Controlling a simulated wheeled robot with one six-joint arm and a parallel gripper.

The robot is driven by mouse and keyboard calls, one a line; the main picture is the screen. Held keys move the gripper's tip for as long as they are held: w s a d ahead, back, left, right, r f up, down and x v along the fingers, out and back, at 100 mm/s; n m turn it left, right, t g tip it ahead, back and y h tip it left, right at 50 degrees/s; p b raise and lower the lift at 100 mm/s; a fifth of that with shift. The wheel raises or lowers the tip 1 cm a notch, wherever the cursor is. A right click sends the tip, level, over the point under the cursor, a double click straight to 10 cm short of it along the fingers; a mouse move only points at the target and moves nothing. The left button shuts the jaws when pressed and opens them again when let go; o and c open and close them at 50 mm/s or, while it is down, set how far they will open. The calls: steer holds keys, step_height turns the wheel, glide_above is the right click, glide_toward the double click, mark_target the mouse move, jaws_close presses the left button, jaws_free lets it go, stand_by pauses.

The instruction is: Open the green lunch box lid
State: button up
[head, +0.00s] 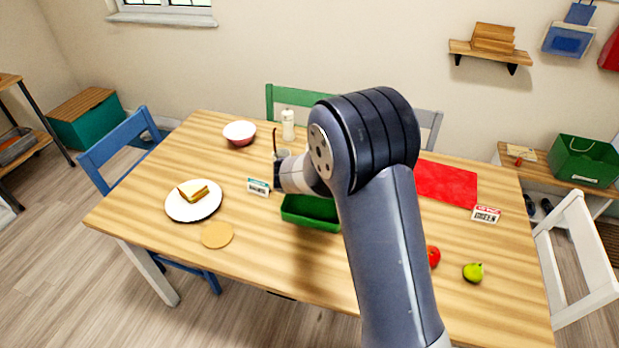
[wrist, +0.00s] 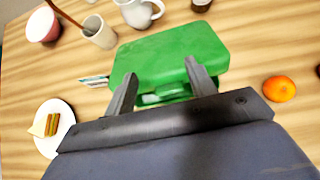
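The green lunch box (head: 311,212) sits mid-table in the head view, its right part hidden behind my arm. Its lower part looks like a tray with a darker inside there. In the wrist view its broad green lid (wrist: 172,52) lies ahead of my gripper (wrist: 160,72), with a darker green part showing below its near edge. I cannot tell how far the lid is raised. My gripper is open, its two fingers wide apart over the near part of the lunch box, with nothing held between them. Contact with the lid cannot be made out. In the head view my gripper (head: 281,172) is partly hidden.
A cup with a stick (wrist: 98,34) and a white jug (wrist: 138,12) stand beyond the box. A small label card (head: 258,187) is at its left, and a sandwich plate (head: 193,210) is farther left. An orange (wrist: 279,88) is to the right in the wrist view.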

steer(key=shift+o, duration=0.8)
steer(key=v, duration=1)
steer(key=shift+s+r, duration=0.3)
steer(key=x, duration=1)
steer(key=shift+w+f, duration=0.3)
